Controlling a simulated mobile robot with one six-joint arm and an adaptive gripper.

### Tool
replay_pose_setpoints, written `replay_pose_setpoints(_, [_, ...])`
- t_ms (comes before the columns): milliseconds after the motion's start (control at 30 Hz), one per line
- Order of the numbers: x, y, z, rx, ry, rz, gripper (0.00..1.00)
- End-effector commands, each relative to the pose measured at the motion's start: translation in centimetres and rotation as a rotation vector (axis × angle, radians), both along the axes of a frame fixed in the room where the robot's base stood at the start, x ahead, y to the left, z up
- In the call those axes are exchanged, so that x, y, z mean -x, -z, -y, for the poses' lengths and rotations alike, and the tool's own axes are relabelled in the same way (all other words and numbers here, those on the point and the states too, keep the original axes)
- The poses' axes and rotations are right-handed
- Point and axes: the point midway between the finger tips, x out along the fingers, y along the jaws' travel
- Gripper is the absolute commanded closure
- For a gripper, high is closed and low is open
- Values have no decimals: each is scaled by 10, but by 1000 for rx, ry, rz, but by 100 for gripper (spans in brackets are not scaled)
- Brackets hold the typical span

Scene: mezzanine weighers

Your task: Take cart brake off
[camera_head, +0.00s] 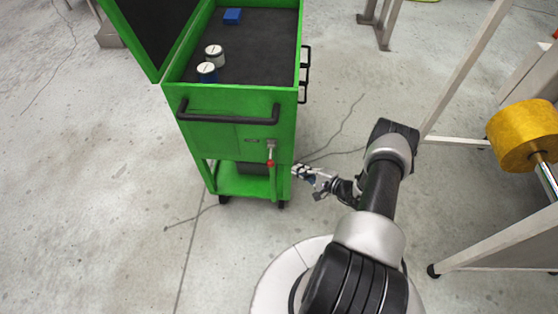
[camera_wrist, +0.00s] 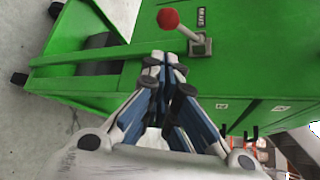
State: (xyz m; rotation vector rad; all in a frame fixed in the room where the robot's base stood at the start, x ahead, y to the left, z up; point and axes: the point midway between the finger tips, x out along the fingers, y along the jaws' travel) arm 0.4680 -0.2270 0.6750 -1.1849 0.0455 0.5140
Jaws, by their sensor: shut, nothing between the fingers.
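The green cart (camera_head: 232,130) stands left of my arm, with its end panel facing me. The brake lever (camera_head: 270,155) is on that panel, a metal rod with a red knob at its lower end. In the wrist view the brake lever's red knob (camera_wrist: 168,18) shows at the top, with its metal base (camera_wrist: 201,46) beside a small dark label. My gripper (camera_head: 298,171) is by the cart's lower right edge, right of and slightly below the knob. In the wrist view my gripper (camera_wrist: 165,58) is shut and empty, its fingertips apart from the lever.
A black handle (camera_head: 228,118) runs across the panel above the lever. Two small round containers (camera_head: 210,62) and a blue block (camera_head: 232,16) lie in the cart's top. A yellow roll (camera_head: 522,135) on a frame stands at right.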

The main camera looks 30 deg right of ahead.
Motion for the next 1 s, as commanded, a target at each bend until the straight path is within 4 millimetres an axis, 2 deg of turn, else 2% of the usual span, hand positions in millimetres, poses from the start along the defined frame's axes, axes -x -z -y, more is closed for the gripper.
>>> replay_pose_setpoints(267, [-8, 3, -4, 1, -3, -1, 100])
replay_pose_setpoints(700, [-72, 26, -31, 1, -6, 0, 100])
replay_pose_setpoints(1000, [-89, 30, -37, 0, -3, -1, 100])
